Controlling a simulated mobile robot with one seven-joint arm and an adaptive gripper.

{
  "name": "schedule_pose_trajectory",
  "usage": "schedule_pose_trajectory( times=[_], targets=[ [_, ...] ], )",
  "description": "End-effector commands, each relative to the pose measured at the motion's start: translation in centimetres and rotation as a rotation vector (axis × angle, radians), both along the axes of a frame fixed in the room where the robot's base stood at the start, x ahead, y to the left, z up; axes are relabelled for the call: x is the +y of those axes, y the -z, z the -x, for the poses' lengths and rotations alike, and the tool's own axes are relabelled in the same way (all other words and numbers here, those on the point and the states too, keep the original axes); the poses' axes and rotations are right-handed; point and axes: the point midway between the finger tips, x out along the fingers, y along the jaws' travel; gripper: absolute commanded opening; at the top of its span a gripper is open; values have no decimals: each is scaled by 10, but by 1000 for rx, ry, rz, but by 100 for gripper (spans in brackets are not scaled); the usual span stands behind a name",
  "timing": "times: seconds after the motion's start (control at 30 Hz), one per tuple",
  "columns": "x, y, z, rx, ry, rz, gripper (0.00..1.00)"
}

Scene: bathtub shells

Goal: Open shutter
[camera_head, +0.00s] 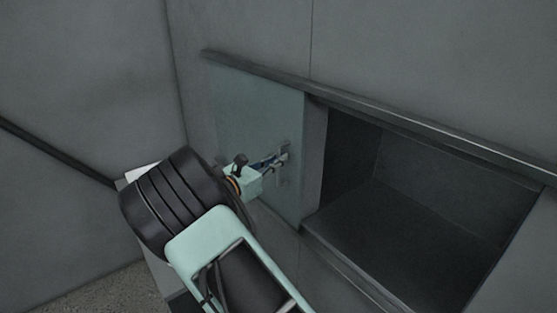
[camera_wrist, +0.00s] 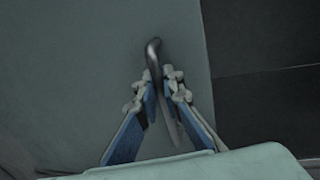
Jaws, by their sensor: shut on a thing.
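The shutter (camera_head: 250,120) is a flat pale grey-green panel, slid to the left on its rails. It also fills the left and middle of the wrist view (camera_wrist: 80,60). Its handle (camera_wrist: 153,50) is a dark curved metal bar near the panel's right edge. My gripper (camera_head: 280,158) is at the handle in the head view. In the wrist view my gripper (camera_wrist: 163,92) has its two blue-and-grey fingers on either side of the handle, shut on it. The lower part of the handle is partly hidden between the fingers.
The opening (camera_head: 420,200) to the right of the shutter shows a dark, empty recess. An upper rail (camera_head: 400,118) and a lower rail (camera_head: 345,265) run along it. A side wall (camera_head: 80,80) with a dark bar stands at the left.

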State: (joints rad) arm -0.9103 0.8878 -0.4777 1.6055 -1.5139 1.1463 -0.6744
Motion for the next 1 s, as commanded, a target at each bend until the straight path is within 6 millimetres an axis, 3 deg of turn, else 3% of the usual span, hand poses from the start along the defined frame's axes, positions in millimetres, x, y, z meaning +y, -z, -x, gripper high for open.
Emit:
schedule_pose_trajectory(
  times=[0.53,0.6,1.0],
  targets=[
    [1,0,0,0,-2,0,0],
    [1,0,0,0,-1,0,14],
    [7,0,6,1,-3,-1,15]
  ],
)
